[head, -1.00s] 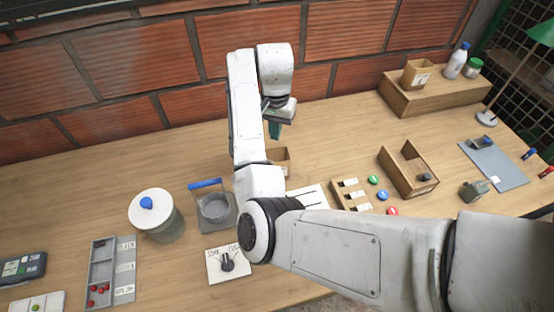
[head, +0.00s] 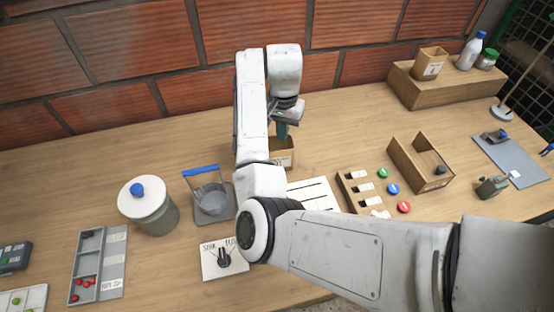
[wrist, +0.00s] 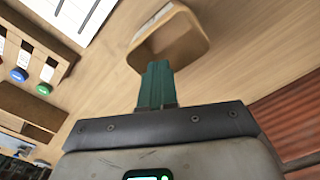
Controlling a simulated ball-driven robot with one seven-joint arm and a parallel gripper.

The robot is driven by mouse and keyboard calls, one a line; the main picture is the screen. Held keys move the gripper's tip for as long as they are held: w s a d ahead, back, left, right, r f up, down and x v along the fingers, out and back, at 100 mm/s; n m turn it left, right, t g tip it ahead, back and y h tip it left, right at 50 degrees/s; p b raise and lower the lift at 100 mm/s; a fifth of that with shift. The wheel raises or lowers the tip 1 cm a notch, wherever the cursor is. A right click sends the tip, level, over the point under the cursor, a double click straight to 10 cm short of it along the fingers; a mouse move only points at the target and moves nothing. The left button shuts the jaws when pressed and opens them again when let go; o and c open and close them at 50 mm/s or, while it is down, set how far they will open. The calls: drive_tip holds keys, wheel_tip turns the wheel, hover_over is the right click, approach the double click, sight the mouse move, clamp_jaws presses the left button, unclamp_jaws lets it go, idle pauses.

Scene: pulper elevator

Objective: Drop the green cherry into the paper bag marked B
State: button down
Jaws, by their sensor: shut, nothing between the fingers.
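A small green ball, perhaps the green cherry, lies in a white tray (head: 28,290) at the lower left of the head view, cut by the frame. A brown open-topped paper bag (head: 284,160) stands at mid-table; it also shows in the wrist view (wrist: 181,42). A similar brown bag (head: 431,66) stands on the wooden step at back right. Both carry a white label whose letter I cannot read. My gripper (head: 283,137) has teal fingers (wrist: 155,82), shut and empty, at the near bag's mouth. The bag's inside shows only partly, with no cherry visible there.
A lidded jar (head: 148,207) and a blue-handled basket (head: 211,200) stand left of my arm. A grey tray (head: 86,268) holds red cherries. A brick wall (head: 120,50) closes the back.

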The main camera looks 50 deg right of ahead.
drive_tip(key=c, duration=1.3)
unclamp_jaws()
drive_tip(key=shift+c, duration=0.2)
drive_tip(key=shift+r, duration=0.15)
wheel_tip(320, 180, up, 11)
drive_tip(key=p, duration=0.1)
drive_tip(key=shift+f+p, duration=0.2)
drive_tip(key=shift+p, duration=0.2)
